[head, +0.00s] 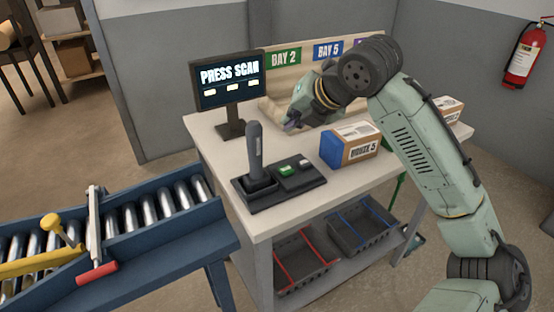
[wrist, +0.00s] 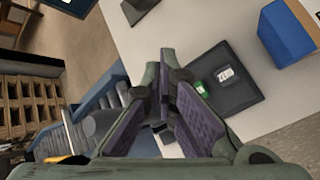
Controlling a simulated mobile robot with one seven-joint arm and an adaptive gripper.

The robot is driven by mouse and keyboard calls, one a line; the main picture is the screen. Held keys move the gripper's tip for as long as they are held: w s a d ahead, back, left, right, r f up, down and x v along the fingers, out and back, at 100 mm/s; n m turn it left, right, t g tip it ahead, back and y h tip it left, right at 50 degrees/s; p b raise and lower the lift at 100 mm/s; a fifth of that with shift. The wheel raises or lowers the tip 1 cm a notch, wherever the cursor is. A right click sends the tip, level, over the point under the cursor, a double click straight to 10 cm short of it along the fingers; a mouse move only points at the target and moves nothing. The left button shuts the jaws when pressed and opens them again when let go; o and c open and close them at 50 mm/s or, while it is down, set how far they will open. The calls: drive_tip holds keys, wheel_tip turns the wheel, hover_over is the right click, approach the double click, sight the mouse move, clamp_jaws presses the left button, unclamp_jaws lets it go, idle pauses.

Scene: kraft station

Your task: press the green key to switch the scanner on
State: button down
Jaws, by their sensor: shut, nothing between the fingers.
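The green key (head: 286,171) sits on a dark control panel (head: 262,205) on the white table. It also shows in the wrist view (wrist: 201,88), just right of my fingers. A pale key (head: 304,163) is beside it. A dark upright handle (head: 255,145) stands in a base on the panel's left part; I cannot tell whether it is the scanner. My gripper (head: 291,126) is shut and empty, above the table behind the panel, apart from the green key. In the wrist view, my fingers (wrist: 167,58) hide part of the panel's left side.
A screen (head: 230,80) reading "PRESS SCAN" stands at the table's back left. A blue-ended labelled box (head: 350,145) is right of the panel. A roller conveyor (head: 130,218) lies at left. Bins (head: 302,262) are on the lower shelf.

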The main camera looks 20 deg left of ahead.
sight(289, 168)
drive_tip(key=shift+d, duration=0.1)
idle(0.3)
wheel_tip(289, 168, down, 9)
drive_tip(key=b, duration=0.7)
drive_tip(key=shift+r, duration=0.15)
idle(1.1)
drive_tip(key=shift+f, duration=0.45)
drive_tip(key=shift+f+b, duration=0.5)
drive_tip(key=shift+b, duration=0.05)
idle(0.7)
drive_tip(key=shift+r, duration=0.15)
drive_tip(key=shift+r+p, duration=0.75)
drive_tip(key=shift+r, duration=0.05)
